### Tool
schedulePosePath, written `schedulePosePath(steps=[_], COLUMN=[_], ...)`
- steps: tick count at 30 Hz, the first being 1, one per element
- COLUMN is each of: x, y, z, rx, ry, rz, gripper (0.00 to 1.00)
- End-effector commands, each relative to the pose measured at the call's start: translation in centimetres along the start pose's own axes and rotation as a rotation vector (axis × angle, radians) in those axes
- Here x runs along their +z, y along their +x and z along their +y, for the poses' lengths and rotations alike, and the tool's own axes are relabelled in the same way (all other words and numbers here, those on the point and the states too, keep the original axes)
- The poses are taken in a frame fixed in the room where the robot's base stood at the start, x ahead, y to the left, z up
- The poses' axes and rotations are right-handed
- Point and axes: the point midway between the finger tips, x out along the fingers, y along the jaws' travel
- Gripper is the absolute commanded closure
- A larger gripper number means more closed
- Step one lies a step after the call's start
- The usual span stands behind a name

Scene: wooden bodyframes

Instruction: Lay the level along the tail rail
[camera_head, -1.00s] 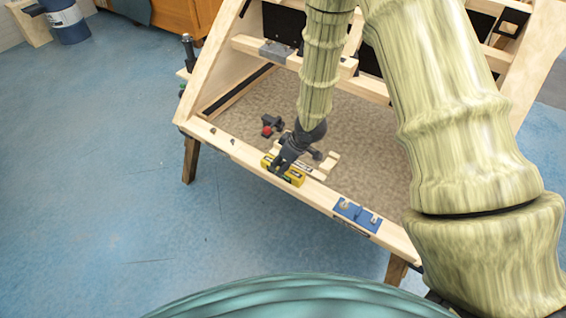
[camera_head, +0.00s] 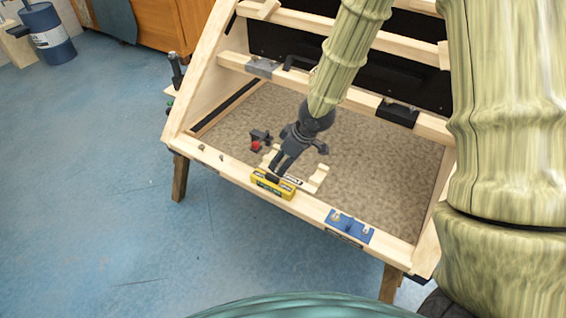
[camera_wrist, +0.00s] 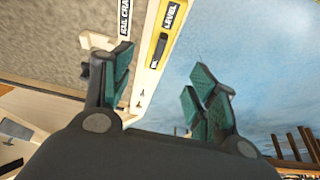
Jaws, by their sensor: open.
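The yellow level (camera_head: 273,184) lies on the pale wooden front rail (camera_head: 310,204) of the frame, its length running along the rail. In the wrist view, the level (camera_wrist: 165,32) shows its LEVEL label and lies along the rail (camera_wrist: 145,82). My gripper (camera_head: 277,170) is just behind and above the level in the head view. In the wrist view my gripper (camera_wrist: 163,88) is open, with its green-padded fingers wide apart and nothing between them. Whether a fingertip touches the level is not clear.
A wooden cradle (camera_head: 316,181) with a printed label lies just behind the rail. A small black and red tool (camera_head: 259,140) sits on the brown panel (camera_head: 360,150). Blue plates (camera_head: 350,227) lie on the rail to the right. Blue floor is open in front.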

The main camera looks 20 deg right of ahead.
Motion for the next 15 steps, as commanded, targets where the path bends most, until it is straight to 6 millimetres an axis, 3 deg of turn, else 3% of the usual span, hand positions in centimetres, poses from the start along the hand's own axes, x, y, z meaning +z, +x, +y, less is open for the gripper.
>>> schedulePosePath(steps=[8,11,15], x=[0.6,2.2,5.7], y=[0.4,2.0,5.2], z=[-0.5,-1.9,-4.8], rx=[-0.009,-0.033,-0.071], ry=[0.015,0.058,0.163], rz=[-0.006,-0.021,-0.052], gripper=[0.41,0.41,0.41])
